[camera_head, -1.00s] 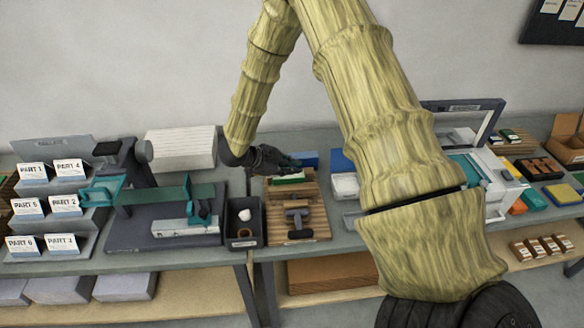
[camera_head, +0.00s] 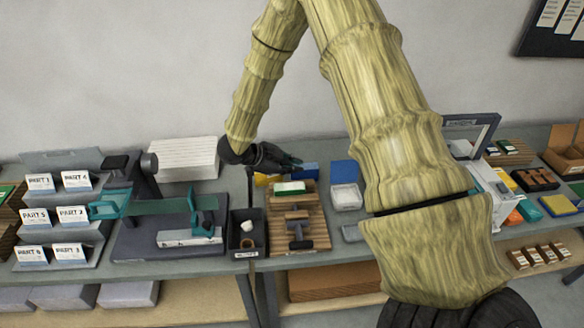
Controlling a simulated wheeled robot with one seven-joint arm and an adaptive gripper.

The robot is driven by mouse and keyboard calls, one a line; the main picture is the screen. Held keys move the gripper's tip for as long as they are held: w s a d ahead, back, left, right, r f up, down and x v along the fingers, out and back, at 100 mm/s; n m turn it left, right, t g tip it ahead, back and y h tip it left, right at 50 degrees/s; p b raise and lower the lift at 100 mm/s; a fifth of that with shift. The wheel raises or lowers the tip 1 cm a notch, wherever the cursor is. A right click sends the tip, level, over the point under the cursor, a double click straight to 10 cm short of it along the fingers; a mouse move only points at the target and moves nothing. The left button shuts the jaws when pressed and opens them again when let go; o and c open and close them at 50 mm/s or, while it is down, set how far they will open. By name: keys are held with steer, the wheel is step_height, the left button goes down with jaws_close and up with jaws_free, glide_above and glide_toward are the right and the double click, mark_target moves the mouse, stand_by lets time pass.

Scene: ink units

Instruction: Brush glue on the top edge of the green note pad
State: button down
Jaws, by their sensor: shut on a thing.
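The green note pad (camera_head: 290,188), with white below its green top, lies on a wooden slatted board (camera_head: 316,222) with a small clamp-like fixture (camera_head: 298,224). My gripper (camera_head: 289,162) is just behind the pad, above the back of the table, and looks apart from it. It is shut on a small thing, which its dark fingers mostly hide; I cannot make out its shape. A blue block (camera_head: 308,170) and a yellow piece (camera_head: 264,180) lie behind the pad, close to my gripper.
A dark bin (camera_head: 247,251) with a white item and a ring stands left of the board. A teal-and-grey cutting device (camera_head: 165,206), a white paper stack (camera_head: 182,158) and labelled card stands (camera_head: 66,226) are further left. A white container (camera_head: 346,197) stands right. My arm hides part of the table.

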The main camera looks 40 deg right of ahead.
step_height(320, 180, up, 3)
steer(key=shift+f+p, duration=0.1)
steer(key=shift+p, duration=0.9)
stand_by(0.3)
steer(key=shift+w+f+b, duration=0.25)
steer(key=shift+f+b, duration=0.45)
steer(key=shift+f, duration=0.35)
